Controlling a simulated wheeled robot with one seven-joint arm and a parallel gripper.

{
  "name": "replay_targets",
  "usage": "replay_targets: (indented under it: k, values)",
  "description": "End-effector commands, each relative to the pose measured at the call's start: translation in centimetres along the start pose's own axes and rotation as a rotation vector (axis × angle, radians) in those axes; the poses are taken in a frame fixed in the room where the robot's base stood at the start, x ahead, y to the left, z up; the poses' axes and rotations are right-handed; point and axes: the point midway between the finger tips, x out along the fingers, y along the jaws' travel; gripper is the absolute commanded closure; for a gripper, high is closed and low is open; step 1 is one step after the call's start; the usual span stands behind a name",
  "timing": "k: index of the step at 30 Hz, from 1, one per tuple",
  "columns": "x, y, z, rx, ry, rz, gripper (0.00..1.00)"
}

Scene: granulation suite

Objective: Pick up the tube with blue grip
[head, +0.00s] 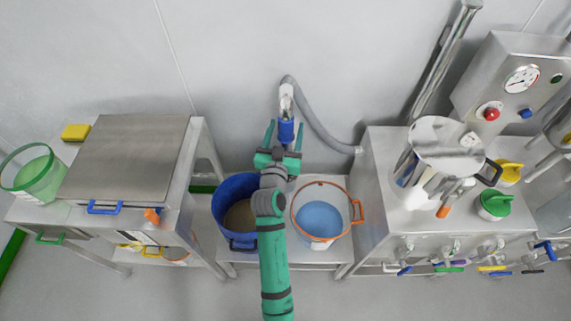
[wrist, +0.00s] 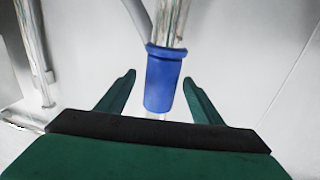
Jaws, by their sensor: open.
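The tube with blue grip (head: 286,130) hangs upright near the wall, with a metal upper part and a grey hose curving away from its top. In the wrist view its blue grip (wrist: 164,80) stands between and just beyond my two fingertips, with a short clear end below it. My gripper (head: 284,134) is open, with one finger on each side of the blue grip. In the wrist view both green fingers of my gripper (wrist: 159,82) appear apart from the grip, with a gap on each side.
Below my arm are a blue bucket (head: 221,198) and a clear container with an orange rim (head: 350,191) on a low bench. A steel table (head: 186,225) stands left. A steel cabinet (head: 372,180) with a pot stands right. The grey hose (head: 330,140) runs to that cabinet.

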Motion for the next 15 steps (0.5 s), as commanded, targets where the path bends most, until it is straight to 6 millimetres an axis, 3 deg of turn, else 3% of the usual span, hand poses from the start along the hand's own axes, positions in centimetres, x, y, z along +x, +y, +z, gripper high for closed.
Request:
replay_targets:
  k: [4,12,13,15]
  values:
    - [1.5,-0.2,0.0,0.001,-0.001,-0.002,0.40]
    - [1.7,-0.4,0.0,0.000,-0.001,-0.006,0.40]
    - [1.7,-0.4,0.0,0.000,-0.001,-0.006,0.42]
    - [1.7,-0.4,0.0,0.000,-0.001,-0.006,0.59]
